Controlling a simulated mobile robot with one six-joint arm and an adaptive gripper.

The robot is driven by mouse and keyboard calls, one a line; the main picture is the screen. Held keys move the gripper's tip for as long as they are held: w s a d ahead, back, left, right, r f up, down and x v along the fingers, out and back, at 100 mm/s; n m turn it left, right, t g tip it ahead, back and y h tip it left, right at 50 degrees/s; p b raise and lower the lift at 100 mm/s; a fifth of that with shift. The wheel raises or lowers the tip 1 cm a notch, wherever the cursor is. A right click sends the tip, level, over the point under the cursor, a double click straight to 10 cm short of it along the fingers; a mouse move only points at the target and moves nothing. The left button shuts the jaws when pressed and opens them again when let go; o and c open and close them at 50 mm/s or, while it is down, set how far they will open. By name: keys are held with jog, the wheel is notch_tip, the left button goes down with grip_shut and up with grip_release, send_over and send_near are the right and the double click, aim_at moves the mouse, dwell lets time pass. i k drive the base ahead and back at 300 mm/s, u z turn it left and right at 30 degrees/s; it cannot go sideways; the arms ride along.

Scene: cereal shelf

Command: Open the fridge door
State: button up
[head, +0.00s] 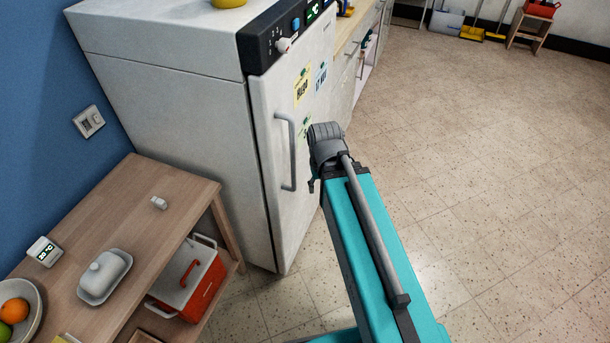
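The white fridge (180,110) stands against the blue wall. Its front door (267,215) looks shut, with a dark seam along its left edge. A vertical grey bar handle (281,155) is on the left part of the door. My teal arm reaches up from the bottom of the picture, and its grey joint is in front of the door's right part, to the right of the handle in the picture. I cannot make out my gripper's fingers; the arm hides whatever lies behind it. Nothing visible touches the handle.
A wooden table (150,228) stands left of the fridge, with a butter dish (104,277) and a fruit bowl (38,312). A red-and-white cooler (203,285) sits below it. Counter drawers (348,80) adjoin the fridge. The tiled floor (480,170) at right is clear.

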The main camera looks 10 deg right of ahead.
aim_at(294, 94)
jog(key=k, duration=1.3)
jog(key=u, duration=0.35)
jog(key=i, duration=0.65)
jog(key=z, duration=0.25)
